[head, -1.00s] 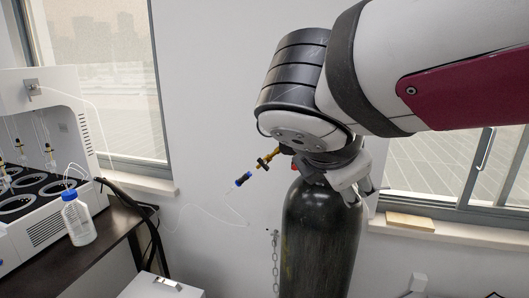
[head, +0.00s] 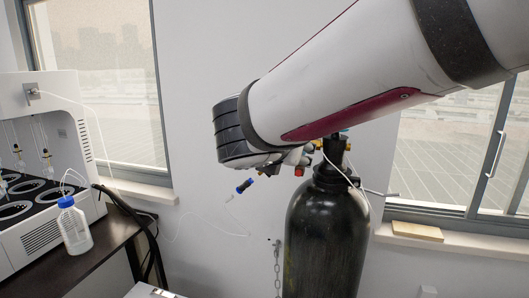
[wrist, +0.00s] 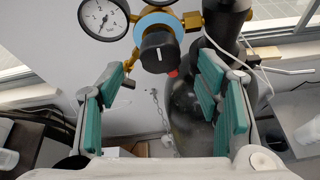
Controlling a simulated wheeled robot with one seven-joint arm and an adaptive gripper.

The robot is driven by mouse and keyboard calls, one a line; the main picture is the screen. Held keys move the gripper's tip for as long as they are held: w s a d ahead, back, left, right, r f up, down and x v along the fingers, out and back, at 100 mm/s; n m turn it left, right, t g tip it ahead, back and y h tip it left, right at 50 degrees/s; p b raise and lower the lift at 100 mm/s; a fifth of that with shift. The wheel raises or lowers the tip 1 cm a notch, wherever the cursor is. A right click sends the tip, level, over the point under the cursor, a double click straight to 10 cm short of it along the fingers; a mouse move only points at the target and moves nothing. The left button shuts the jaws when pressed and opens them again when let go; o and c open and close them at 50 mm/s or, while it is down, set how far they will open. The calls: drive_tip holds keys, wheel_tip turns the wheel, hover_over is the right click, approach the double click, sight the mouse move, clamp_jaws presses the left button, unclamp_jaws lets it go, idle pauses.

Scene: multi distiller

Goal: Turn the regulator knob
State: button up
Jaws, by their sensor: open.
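The regulator knob (wrist: 160,52) is black with a white line on its face. In the wrist view it sits at the top middle, between and slightly beyond the fingertips of my gripper (wrist: 163,72). The fingers are spread wide with teal pads on either side, apart from the knob, and nothing is held. The brass regulator (wrist: 193,20) carries a round pressure gauge (wrist: 103,17) at the left of the knob. In the head view my arm covers most of the regulator, and the knob cannot be made out.
The black gas cylinder (head: 322,235) stands below the regulator, with a chain (head: 277,262) beside it. A thin white tube runs from the regulator. At the left, a white distiller (head: 40,215) and a blue-capped bottle (head: 75,228) stand on a dark table.

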drive_tip(key=shift+x, duration=2.55)
drive_tip(key=c, duration=1.2)
